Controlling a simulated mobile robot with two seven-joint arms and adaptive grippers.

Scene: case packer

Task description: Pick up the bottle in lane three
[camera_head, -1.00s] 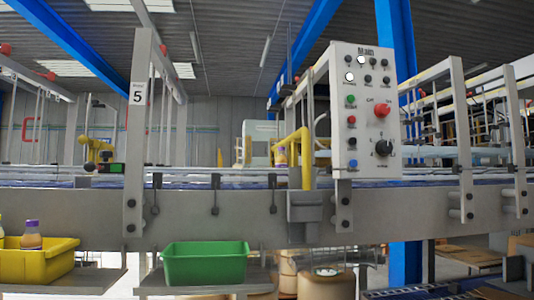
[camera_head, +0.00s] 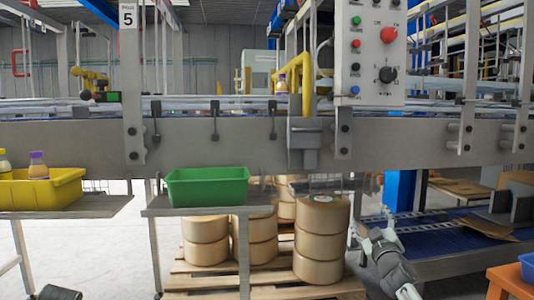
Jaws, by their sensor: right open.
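A similar bottle (camera_head: 38,166) with a purple cap stands in the yellow bin (camera_head: 62,188) at the left, and part of another bottle (camera_head: 4,162) shows at the picture's left edge. My right gripper (camera_head: 369,222) is low at the right, below the conveyor, open and empty, far from the bottles.
A green bin (camera_head: 206,187) stands on a shelf below the conveyor. A control panel (camera_head: 372,50) with a red knob rises above the conveyor. An orange stand (camera_head: 510,282) with a blue bin (camera_head: 528,266) is at lower right.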

